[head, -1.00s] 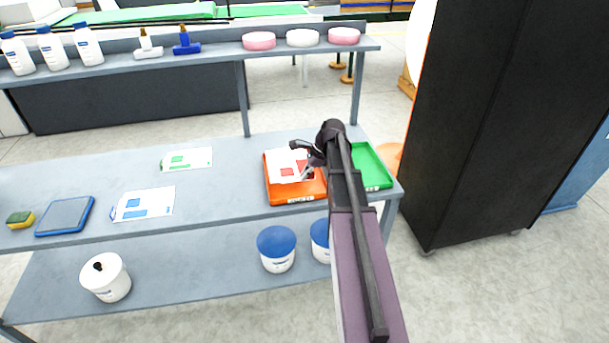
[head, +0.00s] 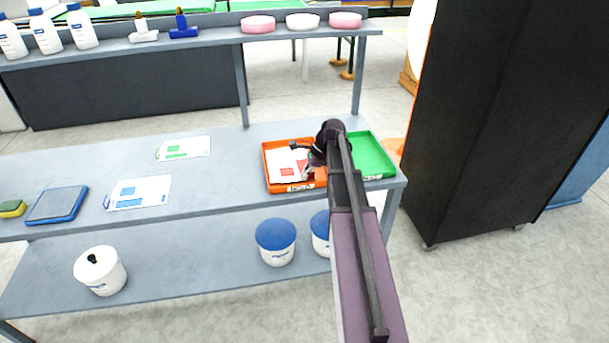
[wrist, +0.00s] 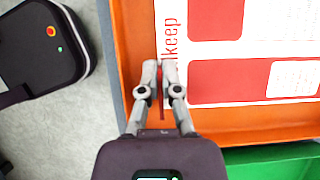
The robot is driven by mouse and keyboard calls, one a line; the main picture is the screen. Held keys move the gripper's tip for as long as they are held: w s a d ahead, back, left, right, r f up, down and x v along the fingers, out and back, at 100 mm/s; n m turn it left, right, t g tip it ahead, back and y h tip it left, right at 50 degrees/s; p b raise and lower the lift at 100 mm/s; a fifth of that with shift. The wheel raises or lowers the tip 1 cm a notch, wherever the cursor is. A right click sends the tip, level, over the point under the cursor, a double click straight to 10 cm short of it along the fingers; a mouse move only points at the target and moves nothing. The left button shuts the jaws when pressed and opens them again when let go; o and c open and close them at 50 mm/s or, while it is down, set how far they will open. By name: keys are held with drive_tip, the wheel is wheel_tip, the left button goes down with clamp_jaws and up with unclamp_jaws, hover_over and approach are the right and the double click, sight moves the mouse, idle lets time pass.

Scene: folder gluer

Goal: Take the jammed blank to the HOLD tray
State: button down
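The blank (head: 286,165), white with red panels, is in the orange tray (head: 267,171) on the bench. The wrist view shows the blank (wrist: 205,68) large, with red "keep" lettering along its left edge, inside the orange walls. My gripper (wrist: 160,75) is at that left edge, its two fingertips close together with a thin red strip between them. It appears shut on the blank's edge. In the head view my arm hides the right part of the orange tray and blank. The tray's front label is too small to read.
A green tray (head: 371,157) stands right beside the orange one. Green-printed (head: 184,148) and blue-printed (head: 140,192) blanks lie to the left, with a blue-framed tablet (head: 57,205). A shelf (head: 215,47) with bottles runs behind. A dark cabinet (head: 475,120) stands at right.

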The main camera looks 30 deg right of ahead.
drive_tip(key=shift+f, duration=0.1)
drive_tip(key=shift+c, duration=0.4)
unclamp_jaws()
drive_tip(key=shift+r, duration=0.25)
idle(1.2)
drive_tip(key=shift+r+p, duration=3.8)
drive_tip(key=shift+p, duration=0.25)
